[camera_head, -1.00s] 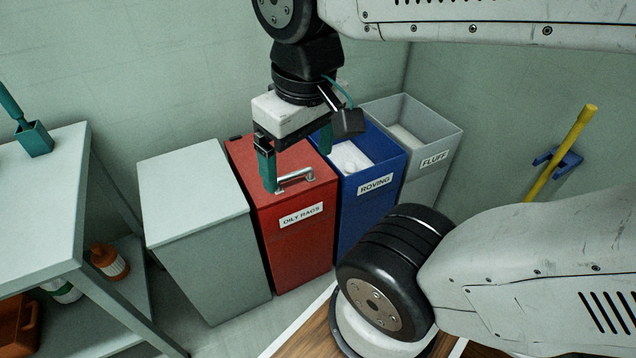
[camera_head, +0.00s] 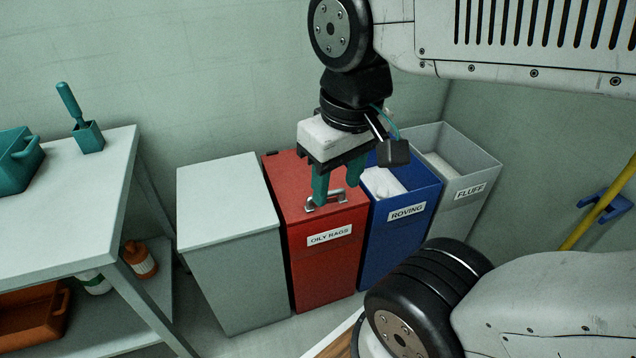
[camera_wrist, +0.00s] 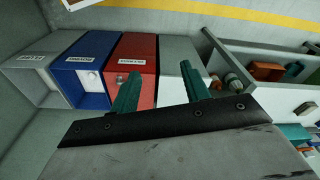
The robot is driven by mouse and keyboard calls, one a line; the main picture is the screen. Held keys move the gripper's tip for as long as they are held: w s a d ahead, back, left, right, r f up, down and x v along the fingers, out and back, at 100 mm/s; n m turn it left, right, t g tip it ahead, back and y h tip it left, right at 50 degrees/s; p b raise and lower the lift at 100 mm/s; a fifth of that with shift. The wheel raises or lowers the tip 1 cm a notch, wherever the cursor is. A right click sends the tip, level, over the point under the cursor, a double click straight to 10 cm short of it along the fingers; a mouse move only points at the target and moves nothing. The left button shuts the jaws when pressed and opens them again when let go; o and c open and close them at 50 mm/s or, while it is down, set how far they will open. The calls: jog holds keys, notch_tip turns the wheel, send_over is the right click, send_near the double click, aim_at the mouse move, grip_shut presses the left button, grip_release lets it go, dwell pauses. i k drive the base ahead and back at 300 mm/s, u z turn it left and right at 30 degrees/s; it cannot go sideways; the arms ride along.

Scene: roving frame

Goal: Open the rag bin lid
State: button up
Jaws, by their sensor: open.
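The rag bin (camera_head: 325,271) is red and labelled "OILY RAGS"; its flat red lid (camera_head: 287,170) is shut. A metal bar handle (camera_head: 326,201) is on the lid near its front edge. My gripper (camera_head: 336,198) has teal fingers and points down over the lid, open, with its fingertips close to the handle in the head view. I cannot tell whether they touch it. In the wrist view my gripper (camera_wrist: 163,82) is open with nothing between its fingers, and the red bin (camera_wrist: 141,50) with its handle (camera_wrist: 121,77) lies beyond the left finger.
A blue bin (camera_head: 395,232) labelled "ROVING" and a grey bin (camera_head: 462,205) labelled "FLUFF" stand open at the right. A closed grey bin (camera_head: 238,280) stands at the left. A workbench (camera_head: 85,215) is farther left. A yellow pole (camera_head: 600,204) is on the right wall.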

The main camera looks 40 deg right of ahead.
aim_at(289, 176)
jog(key=k, duration=0.6)
jog(key=z, duration=0.45)
jog(key=i, duration=1.05)
jog(key=u, duration=0.4)
